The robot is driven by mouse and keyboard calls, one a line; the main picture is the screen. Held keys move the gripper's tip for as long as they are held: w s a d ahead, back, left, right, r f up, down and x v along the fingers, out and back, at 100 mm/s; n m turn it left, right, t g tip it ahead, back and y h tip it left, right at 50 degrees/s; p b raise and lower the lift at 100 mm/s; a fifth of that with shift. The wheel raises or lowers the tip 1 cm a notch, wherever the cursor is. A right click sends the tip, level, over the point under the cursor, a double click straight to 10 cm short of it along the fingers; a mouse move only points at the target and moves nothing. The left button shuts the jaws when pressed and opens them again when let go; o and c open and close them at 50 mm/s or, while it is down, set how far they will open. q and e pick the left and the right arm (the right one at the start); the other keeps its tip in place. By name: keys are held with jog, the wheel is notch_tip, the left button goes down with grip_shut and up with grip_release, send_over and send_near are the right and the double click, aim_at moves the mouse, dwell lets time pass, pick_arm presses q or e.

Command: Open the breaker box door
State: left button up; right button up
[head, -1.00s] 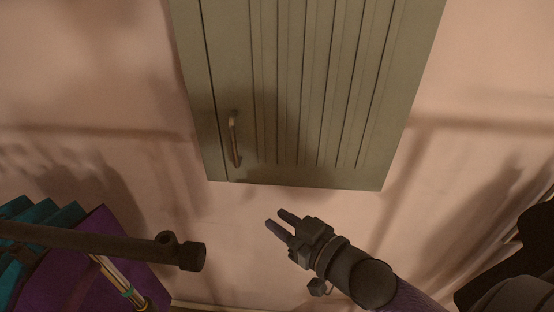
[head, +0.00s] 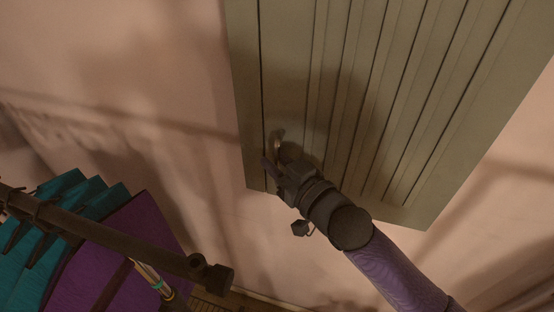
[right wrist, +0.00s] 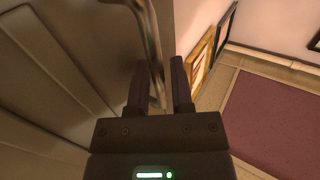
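The breaker box (head: 330,50) is a grey-green cabinet on the wall, and its grooved door (head: 395,130) looks shut. A curved metal handle (head: 278,136) sits near the door's lower left edge, partly hidden by my right gripper (head: 276,157). In the right wrist view the handle (right wrist: 152,45) runs down between the two fingers of my right gripper (right wrist: 160,80). The fingers stand apart, one on each side of the handle; I cannot tell if either touches it. My left gripper is not in view.
A dark bar (head: 130,245) with a knobbed end crosses the lower left, above teal and purple folded items (head: 125,245). Framed pictures (right wrist: 205,60) and a purple rug (right wrist: 275,120) show in the right wrist view. The wall around the box is clear.

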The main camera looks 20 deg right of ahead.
jog(key=shift+c, duration=0.2)
grip_shut()
dwell(1.1)
